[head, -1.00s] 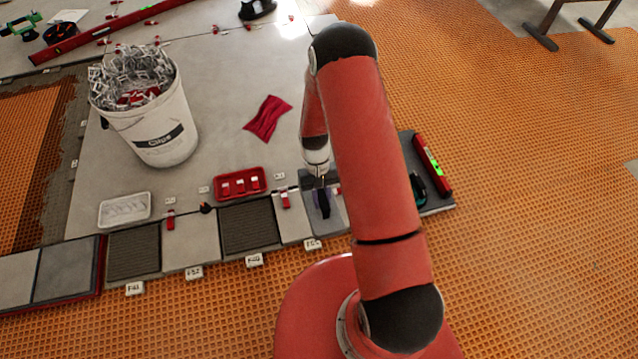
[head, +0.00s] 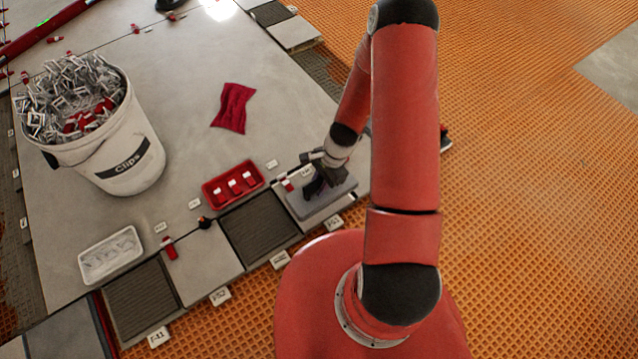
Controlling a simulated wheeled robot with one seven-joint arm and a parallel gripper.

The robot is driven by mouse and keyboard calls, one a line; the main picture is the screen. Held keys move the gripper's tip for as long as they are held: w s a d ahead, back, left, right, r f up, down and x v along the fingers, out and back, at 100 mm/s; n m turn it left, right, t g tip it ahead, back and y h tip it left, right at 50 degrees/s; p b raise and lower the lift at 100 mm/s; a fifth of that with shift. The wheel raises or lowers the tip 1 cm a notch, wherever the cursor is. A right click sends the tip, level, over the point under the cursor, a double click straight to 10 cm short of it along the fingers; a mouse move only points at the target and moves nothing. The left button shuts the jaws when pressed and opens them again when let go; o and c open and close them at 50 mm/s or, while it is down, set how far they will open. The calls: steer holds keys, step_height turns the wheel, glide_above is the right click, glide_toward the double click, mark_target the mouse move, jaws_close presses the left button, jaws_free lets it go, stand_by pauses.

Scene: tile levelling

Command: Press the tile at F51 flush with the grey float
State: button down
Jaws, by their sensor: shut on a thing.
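My gripper (head: 316,180) is shut on the dark handle of the grey float (head: 338,196). The float's flat plate is over a light tile (head: 318,217) at the right end of the front row, covering most of it. A white label (head: 333,223) in front of that tile appears to read F51, but the print is small. The plate looks roughly level. I cannot tell whether it touches the tile or hovers just above, and the tile's height against its neighbours is hidden.
A red tray (head: 232,184) with clips sits left of the float. Dark ribbed empty bays (head: 259,232) interrupt the front row. Orange matting (head: 540,200) is open at right.

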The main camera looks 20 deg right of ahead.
steer(key=shift+f+b, duration=2.1)
steer(key=shift+f, duration=1.2)
steer(key=shift+f+b, duration=0.35)
steer(key=shift+f, duration=0.3)
steer(key=shift+r, duration=0.1)
steer(key=shift+r+p, duration=0.4)
steer(key=shift+r, duration=0.15)
